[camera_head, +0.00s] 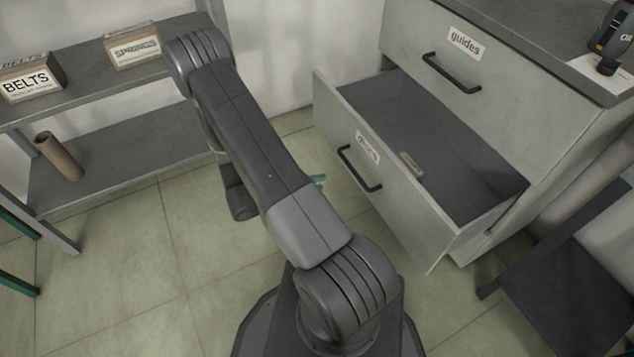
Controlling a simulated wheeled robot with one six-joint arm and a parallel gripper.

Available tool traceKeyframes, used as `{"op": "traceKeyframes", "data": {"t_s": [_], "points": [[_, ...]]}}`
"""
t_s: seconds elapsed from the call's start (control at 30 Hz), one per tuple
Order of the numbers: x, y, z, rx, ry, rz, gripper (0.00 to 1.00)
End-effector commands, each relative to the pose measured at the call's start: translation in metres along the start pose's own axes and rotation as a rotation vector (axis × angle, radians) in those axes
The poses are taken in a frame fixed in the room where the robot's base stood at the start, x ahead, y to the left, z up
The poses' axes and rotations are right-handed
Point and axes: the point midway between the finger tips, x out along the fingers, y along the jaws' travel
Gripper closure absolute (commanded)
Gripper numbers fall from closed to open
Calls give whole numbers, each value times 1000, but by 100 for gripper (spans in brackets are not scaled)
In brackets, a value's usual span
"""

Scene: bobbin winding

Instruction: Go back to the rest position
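My arm rises from my base at the bottom middle and reaches up and left, with its elbow near the shelf. The far part of the arm folds down behind the upper link, so my gripper is mostly hidden. Only a small green tip, possibly part of my gripper (318,180), shows at the right side of the arm, left of the open drawer. Its fingers cannot be made out, and nothing held is visible.
The lower drawer (385,185) stands open with a small brownish piece (411,166) inside. The upper drawer labelled "guides" (490,85) is shut. A shelf (95,85) at left carries a BELTS box (30,80), a SPRINGS box (133,48) and a brown tube (60,157). Floor between is clear.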

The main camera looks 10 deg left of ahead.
Motion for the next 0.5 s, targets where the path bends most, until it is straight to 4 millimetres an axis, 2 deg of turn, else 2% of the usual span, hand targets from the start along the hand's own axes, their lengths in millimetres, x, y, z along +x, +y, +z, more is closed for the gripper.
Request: {"op": "traceKeyframes", "data": {"t_s": [0.17, 0.27, 0.5], "points": [[4, 0, 0, 1, -1, 0, 71], [12, -1, 0, 1, -2, 1, 71], [50, -1, 0, 2, -4, 1, 71]]}}
